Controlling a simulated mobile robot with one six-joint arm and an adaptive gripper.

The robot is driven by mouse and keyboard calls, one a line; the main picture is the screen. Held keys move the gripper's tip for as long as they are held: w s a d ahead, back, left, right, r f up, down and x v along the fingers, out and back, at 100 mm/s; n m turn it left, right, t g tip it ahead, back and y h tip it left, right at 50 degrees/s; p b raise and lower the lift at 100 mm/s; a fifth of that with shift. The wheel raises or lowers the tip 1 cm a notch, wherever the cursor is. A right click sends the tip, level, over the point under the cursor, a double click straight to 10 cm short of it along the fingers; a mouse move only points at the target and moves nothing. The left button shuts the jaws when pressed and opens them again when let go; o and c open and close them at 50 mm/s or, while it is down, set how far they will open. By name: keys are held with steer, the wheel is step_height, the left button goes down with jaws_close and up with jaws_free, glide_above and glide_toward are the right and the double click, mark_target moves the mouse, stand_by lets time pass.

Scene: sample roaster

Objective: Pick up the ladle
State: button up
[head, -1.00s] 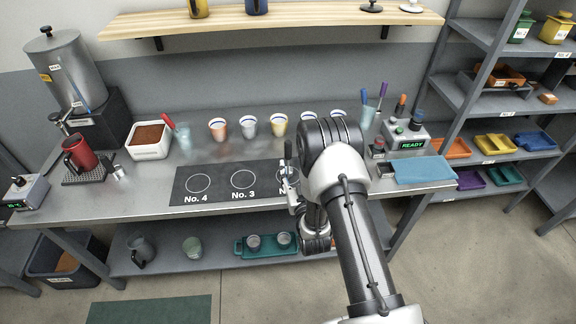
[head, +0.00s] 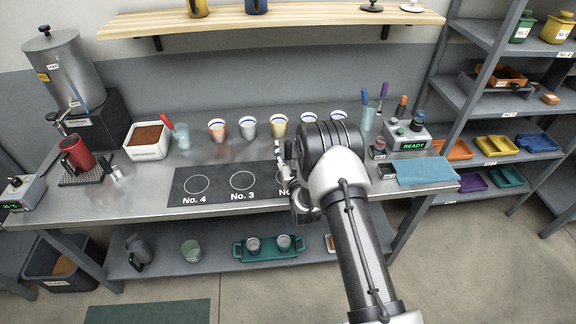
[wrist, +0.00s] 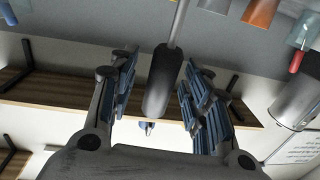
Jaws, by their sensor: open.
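A black handle (wrist: 162,80) with a thin metal rod (wrist: 181,22) shows in the wrist view, and it looks like the ladle. It lies between my two fingers, closer to the middle than to either one, with a gap on both sides. My gripper (wrist: 158,92) is open around it. In the head view my gripper (head: 284,168) is over the counter near the right end of the dark numbered mat (head: 215,184). The ladle cannot be made out there, and its bowl is not visible in either view.
Several cups (head: 248,128) stand in a row behind the mat. A blue glass (head: 182,137) with a red-handled tool and a white bin (head: 148,140) are at left. A wooden shelf (head: 270,22) runs above. A READY device (head: 408,137) and blue cloth (head: 426,171) are at right.

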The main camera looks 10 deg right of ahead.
jaws_close()
stand_by(0.4)
steer(key=shift+r, duration=0.1)
